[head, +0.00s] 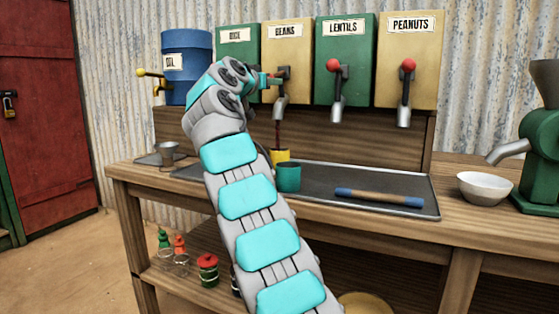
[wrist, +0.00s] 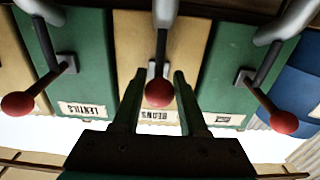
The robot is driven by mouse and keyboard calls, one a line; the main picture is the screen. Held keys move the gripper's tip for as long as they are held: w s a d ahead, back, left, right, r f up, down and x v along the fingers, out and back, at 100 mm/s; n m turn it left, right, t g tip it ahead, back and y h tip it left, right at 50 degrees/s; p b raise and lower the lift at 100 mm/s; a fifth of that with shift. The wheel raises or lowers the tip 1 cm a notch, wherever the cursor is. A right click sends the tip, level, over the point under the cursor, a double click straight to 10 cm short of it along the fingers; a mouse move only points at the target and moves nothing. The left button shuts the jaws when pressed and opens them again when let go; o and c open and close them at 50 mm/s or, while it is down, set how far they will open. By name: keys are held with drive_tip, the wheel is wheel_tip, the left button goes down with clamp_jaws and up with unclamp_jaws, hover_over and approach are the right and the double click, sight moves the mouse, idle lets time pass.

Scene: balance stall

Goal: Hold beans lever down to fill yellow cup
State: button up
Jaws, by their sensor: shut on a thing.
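The beans dispenser (head: 290,47) is a yellow box on the back wall, labelled BEANS. My gripper (head: 272,80) reaches its front. In the wrist view, my gripper (wrist: 160,78) is shut on the red-knobbed beans lever (wrist: 159,94), one finger on each side. In the head view the knob is mostly hidden by my gripper. A thin dark red stream (head: 277,135) falls from the beans spout (head: 280,106) into the yellow cup (head: 280,154). The cup is partly hidden behind a teal cup, so its fill level cannot be seen.
The teal cup (head: 288,178) stands just in front of the yellow one, on the dark tray (head: 400,180). A blue-ended rod (head: 378,198) lies on the tray. Lentils (head: 343,40) and peanuts (head: 410,50) dispensers flank on the right. A white bowl (head: 485,188) stands right.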

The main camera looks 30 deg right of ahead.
idle(0.5)
wheel_tip(320, 180, up, 4)
drive_tip(key=p, duration=0.4)
drive_tip(key=o, duration=0.8)
drive_tip(key=b+v, duration=0.4)
drive_tip(key=v, duration=0.4)
